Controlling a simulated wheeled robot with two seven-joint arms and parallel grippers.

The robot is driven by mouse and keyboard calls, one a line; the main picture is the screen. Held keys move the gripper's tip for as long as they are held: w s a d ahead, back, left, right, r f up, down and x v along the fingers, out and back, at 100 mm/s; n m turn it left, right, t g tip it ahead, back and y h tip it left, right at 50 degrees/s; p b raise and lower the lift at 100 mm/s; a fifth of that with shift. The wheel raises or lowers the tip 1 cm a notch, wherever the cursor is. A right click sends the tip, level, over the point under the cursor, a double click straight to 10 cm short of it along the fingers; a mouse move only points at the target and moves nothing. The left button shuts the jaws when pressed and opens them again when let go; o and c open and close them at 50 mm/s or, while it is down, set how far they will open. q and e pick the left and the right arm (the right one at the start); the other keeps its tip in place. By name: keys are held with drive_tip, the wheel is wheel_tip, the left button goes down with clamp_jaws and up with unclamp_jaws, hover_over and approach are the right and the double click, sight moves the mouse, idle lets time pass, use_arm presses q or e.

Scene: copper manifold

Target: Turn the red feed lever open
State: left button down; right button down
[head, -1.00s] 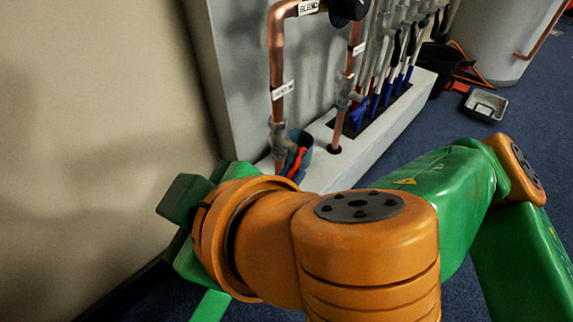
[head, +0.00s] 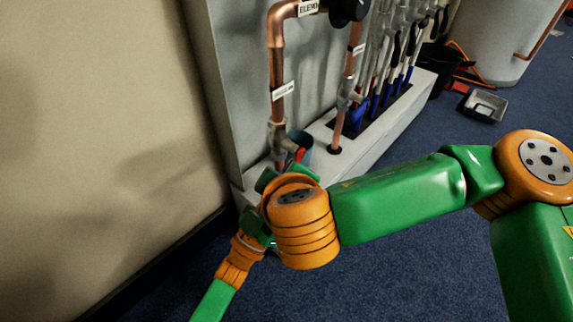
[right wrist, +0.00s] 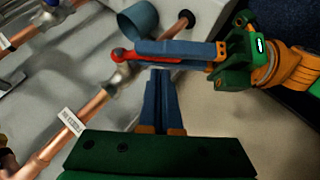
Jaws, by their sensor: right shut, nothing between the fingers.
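The red feed lever (right wrist: 122,55) is on a grey valve fitting in the copper pipe. Its rounded red end shows in the right wrist view, with a thin red strip along my left gripper's blue fingers. In the head view only a bit of red (head: 299,155) shows. My left gripper (right wrist: 143,48) reaches in from the right in the wrist view, its fingers lying along the lever; I cannot tell whether they grip it. My right gripper (right wrist: 160,72) is shut and empty, its tips just below the lever, apart or nearly touching.
A teal cup (right wrist: 138,19) stands beside the valve. Copper pipes (head: 277,70) with labels rise along the grey panel (head: 235,80). A row of blue and black handled tools (head: 385,85) stands to the right. A beige wall (head: 100,120) bounds the left side; blue floor is free in front.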

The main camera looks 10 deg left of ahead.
drive_tip(key=shift+w+d+f, duration=0.15)
drive_tip(key=shift+d+f, duration=0.05)
drive_tip(key=shift+f, duration=0.15)
use_arm(q)
drive_tip(key=shift+s+r, duration=0.15)
use_arm(e)
drive_tip(key=shift+d+f, duration=0.3)
drive_tip(key=shift+f, duration=0.2)
use_arm(q)
drive_tip(key=c, duration=0.8)
unclamp_jaws()
drive_tip(key=shift+o, duration=0.2)
use_arm(e)
drive_tip(key=shift+w+f, duration=0.1)
drive_tip(key=shift+w, duration=0.05)
use_arm(q)
drive_tip(key=shift+f, duration=0.2)
use_arm(e)
drive_tip(key=shift+a, duration=0.1)
